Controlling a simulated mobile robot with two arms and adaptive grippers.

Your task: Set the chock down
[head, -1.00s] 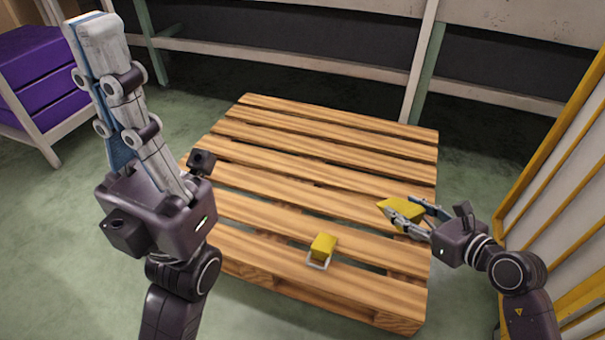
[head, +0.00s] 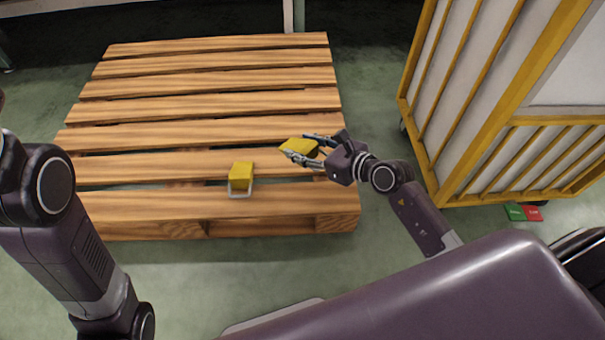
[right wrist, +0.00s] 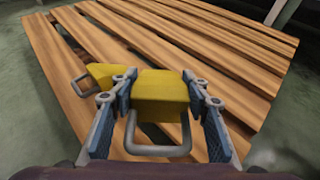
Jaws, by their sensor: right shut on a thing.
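A yellow wedge-shaped chock (head: 297,147) is between the fingers of my right gripper (head: 306,150), which is shut on it. It also shows in the right wrist view (right wrist: 161,93), gripped at its sides, with its grey handle toward the camera. It is over the right part of the wooden pallet (head: 210,108); I cannot tell whether it touches the slats. A second yellow chock (head: 241,174) with a grey handle sits on the pallet's near slats, to the left of the held one. It shows left of the gripper in the right wrist view (right wrist: 108,74). My left gripper is out of view.
A yellow-framed cage cart (head: 470,100) stands on the floor right of the pallet. A green and red panel (head: 524,213) is low beside it. The slats behind the two chocks are bare, and green floor (head: 250,265) is open in front of the pallet.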

